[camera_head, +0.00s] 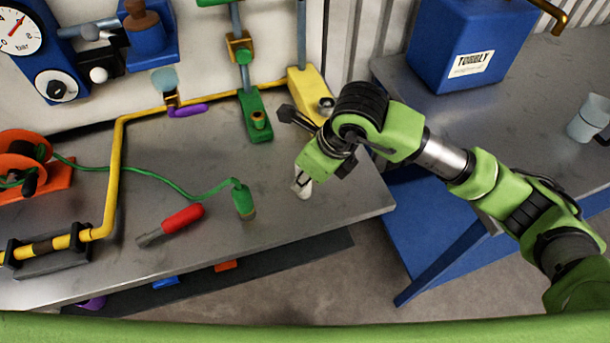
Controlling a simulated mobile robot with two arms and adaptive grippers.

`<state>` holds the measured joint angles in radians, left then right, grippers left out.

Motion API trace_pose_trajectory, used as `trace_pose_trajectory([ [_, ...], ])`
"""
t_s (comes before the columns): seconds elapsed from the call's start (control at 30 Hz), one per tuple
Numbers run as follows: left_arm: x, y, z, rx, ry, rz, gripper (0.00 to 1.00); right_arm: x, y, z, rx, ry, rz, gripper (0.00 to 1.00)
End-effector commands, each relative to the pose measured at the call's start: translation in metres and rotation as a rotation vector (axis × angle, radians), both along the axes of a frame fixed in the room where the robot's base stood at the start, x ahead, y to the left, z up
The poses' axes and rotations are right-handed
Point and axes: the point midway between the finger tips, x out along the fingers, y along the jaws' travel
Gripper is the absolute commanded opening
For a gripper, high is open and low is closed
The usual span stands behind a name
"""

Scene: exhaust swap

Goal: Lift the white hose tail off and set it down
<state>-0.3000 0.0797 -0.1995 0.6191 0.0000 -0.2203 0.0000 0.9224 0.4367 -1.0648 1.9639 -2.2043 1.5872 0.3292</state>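The white hose tail (304,190) is a small pale piece at the front right of the grey workbench (290,222). My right arm comes in from the right, and its gripper (301,181) points down at the bench top near the right corner. The dark fingers look closed around the white hose tail, and only its lower part shows below them. I cannot tell whether the tail touches the bench. My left gripper is out of view.
A green hose ends in a green fitting (243,199) left of my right gripper. A red-handled tool (172,224) lies farther left. A yellow pipe (117,165) and a green clamp stand (255,115) bound the back. The bench's front edge is close.

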Motion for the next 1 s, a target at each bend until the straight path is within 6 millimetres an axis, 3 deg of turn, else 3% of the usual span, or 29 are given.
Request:
trace_pose_trajectory([
  [0.17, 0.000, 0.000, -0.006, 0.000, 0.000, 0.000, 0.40, 0.000, 0.000, -0.005, 0.001, -0.001, 0.000, 0.00],
  [0.2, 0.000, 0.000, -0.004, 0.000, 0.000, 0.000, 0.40, 0.000, 0.000, -0.004, 0.001, -0.001, 0.000, 0.29],
  [0.23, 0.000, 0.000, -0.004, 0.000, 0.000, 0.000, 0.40, 0.000, 0.000, -0.004, 0.001, -0.001, 0.000, 0.37],
  [0.27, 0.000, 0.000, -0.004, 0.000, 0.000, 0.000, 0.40, 0.000, 0.000, -0.004, 0.001, -0.001, 0.000, 0.39],
  [0.67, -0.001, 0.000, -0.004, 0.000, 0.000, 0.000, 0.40, -0.001, -0.001, 0.001, 0.001, -0.001, 0.000, 0.39],
  [1.0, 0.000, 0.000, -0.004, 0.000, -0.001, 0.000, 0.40, -0.014, -0.020, 0.061, 0.001, -0.007, 0.000, 0.39],
])
